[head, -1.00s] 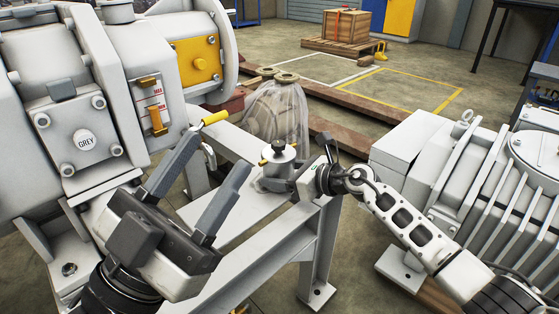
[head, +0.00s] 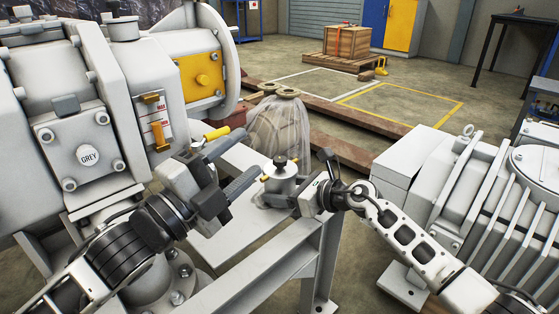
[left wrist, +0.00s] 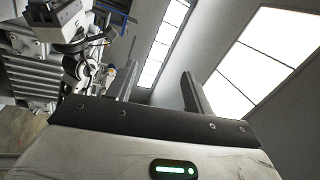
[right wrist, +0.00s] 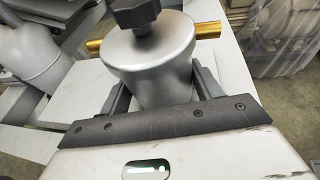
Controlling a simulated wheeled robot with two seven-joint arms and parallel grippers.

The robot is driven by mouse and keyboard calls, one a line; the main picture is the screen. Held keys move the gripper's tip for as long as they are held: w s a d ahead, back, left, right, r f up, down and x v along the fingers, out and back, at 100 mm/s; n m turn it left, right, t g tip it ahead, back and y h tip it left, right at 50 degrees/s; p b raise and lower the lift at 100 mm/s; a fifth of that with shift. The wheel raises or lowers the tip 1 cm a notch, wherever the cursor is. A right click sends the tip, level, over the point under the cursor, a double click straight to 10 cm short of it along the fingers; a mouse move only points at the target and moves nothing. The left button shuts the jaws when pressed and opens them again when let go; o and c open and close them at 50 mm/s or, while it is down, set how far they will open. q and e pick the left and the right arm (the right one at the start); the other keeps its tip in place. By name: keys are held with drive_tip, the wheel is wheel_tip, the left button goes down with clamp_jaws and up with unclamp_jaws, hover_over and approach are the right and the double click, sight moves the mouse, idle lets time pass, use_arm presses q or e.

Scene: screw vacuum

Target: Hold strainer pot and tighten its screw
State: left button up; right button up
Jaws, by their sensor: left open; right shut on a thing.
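The strainer pot (head: 281,187) is a grey metal cylinder with a lid and brass side stubs. It stands upright near the end of the white steel frame. Its screw (head: 280,161) has a dark knob on top of the lid. My right gripper (head: 294,194) is shut on the pot body from the right; the right wrist view shows its fingers on both sides of the pot (right wrist: 155,65), below the lid and knob (right wrist: 135,14). My left gripper (head: 246,152) is open and empty, left of the pot, with its fingers pointing toward the knob but apart from it.
A large grey machine (head: 90,100) with a yellow handle (head: 216,133) stands close to my left gripper. A ribbed grey motor (head: 470,200) stands at the right. A wrapped bundle (head: 278,125) sits behind the pot. The frame top (head: 215,235) is clear in front.

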sight(280, 159)
use_arm(q)
drive_tip(key=w+d+f+m+g+y, duration=0.1)
drive_tip(key=w+d+m+g+y, duration=0.1)
drive_tip(key=d+y, duration=0.25)
drive_tip(key=w+d+f+m+g+y, duration=0.2)
drive_tip(key=d+m+y, duration=0.1)
drive_tip(key=d, duration=0.2)
drive_tip(key=w+a+f+m+y, duration=0.1)
drive_tip(key=w+f+m, duration=0.1)
drive_tip(key=w, duration=0.1)
drive_tip(key=w+a+f+m+t+y, duration=0.1)
drive_tip(key=w+f+m+y, duration=0.1)
drive_tip(key=w+m, duration=0.1)
drive_tip(key=w+a+f+m+t+y, duration=0.1)
drive_tip(key=w+m+y, duration=0.1)
drive_tip(key=w, duration=0.1)
drive_tip(key=shift+w+a+f+y, duration=0.2)
drive_tip(key=shift+w+f+y, duration=0.05)
drive_tip(key=shift+w+f, duration=0.15)
drive_tip(key=shift+m, duration=0.3)
drive_tip(key=c, duration=1)
